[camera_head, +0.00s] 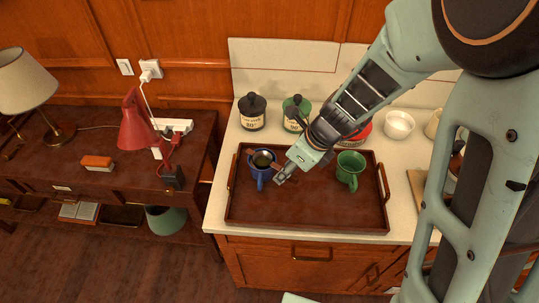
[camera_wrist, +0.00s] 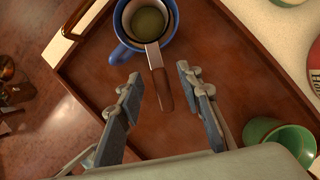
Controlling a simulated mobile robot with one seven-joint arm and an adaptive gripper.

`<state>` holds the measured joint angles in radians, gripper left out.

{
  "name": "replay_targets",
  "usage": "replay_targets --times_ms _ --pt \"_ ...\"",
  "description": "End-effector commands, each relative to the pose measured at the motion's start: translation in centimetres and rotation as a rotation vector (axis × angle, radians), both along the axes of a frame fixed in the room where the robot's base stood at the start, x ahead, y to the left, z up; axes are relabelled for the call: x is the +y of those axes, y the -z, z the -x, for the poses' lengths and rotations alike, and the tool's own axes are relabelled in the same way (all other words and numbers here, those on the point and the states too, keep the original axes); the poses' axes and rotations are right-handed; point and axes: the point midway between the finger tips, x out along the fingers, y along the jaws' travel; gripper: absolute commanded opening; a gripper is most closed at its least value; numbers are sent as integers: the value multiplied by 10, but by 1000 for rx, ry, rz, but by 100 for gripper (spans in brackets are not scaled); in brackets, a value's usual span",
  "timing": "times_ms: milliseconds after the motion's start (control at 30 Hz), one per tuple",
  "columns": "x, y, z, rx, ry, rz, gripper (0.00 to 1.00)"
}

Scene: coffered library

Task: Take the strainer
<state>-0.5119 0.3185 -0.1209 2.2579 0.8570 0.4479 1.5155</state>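The strainer sits in the mouth of the blue mug (camera_head: 261,173), its round bowl (camera_wrist: 149,22) inside the rim. Its brown handle (camera_wrist: 161,88) sticks out over the rim toward my gripper. The blue mug (camera_wrist: 121,51) stands on the brown tray (camera_head: 310,212), at the tray's left. My gripper (camera_wrist: 160,80) is open, and in the wrist view the handle's end shows between its two fingers, with a gap on each side. In the head view my gripper (camera_head: 283,176) is just right of the blue mug. Depth between the fingers and handle is hard to tell.
A green mug (camera_head: 350,168) stands at the tray's right. Behind the tray are a dark jar (camera_head: 252,113), a green jar (camera_head: 296,113), a red tin (camera_head: 358,137) and a white bowl (camera_head: 398,124). The tray's front is clear.

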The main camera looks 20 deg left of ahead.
Motion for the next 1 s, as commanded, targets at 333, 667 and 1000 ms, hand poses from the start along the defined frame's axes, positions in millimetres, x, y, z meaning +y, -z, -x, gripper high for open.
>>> replay_targets --times_ms 333,667,1000 --pt "0 0 -1 -1 0 -1 20" --pt "0 0 -1 -1 0 -1 0" --pt "-1 -3 -2 -1 0 -1 0"
